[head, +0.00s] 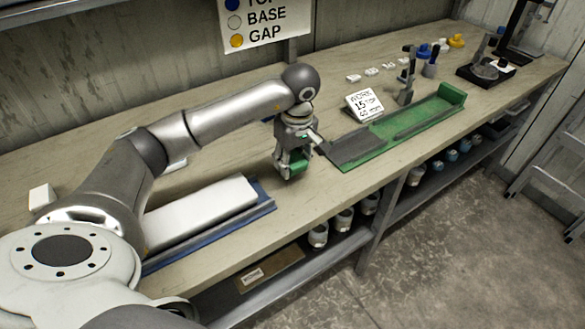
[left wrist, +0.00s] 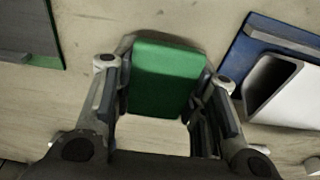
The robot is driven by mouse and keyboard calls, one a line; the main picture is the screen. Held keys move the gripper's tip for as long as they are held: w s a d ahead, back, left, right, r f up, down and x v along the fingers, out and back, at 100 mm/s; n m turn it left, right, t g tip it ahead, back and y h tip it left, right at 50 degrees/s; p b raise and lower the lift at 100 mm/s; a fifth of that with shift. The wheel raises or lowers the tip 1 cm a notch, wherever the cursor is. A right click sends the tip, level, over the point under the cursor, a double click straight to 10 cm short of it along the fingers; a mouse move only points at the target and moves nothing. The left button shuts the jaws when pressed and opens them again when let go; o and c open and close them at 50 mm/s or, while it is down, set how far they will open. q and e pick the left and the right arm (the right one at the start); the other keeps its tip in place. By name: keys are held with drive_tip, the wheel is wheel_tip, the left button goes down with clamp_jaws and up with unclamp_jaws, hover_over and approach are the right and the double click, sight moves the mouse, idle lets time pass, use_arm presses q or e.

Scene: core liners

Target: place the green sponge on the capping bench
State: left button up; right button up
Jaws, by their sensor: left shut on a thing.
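The green sponge (head: 297,162) is a small green block between the fingers of my left gripper (head: 291,168), over the wooden capping bench (head: 330,206). In the left wrist view the sponge (left wrist: 166,78) fills the space between the two fingers of the left gripper (left wrist: 164,85), which is shut on it. The bare bench top (left wrist: 190,18) shows around it. I cannot tell whether the sponge touches the bench or hangs just above it. My right gripper does not show in either view.
A blue tray (head: 264,205) with a white liner (head: 200,215) lies left of the gripper. A green tray (head: 415,125) with a dark plate (head: 354,148) lies to the right, near a work sign (head: 365,104). Bare bench lies between the trays. Jars (head: 318,236) stand on the shelf below.

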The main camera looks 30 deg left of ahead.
use_arm(q)
wheel_tip(320, 180, down, 3)
drive_tip(key=shift+w+r+p, duration=0.1)
drive_tip(key=shift+p, duration=0.45)
drive_tip(key=shift+f, duration=0.3)
drive_tip(key=shift+f, duration=0.1)
drive_tip(key=shift+f, duration=0.15)
drive_tip(key=o, duration=0.6)
drive_tip(key=shift+o, duration=1.4)
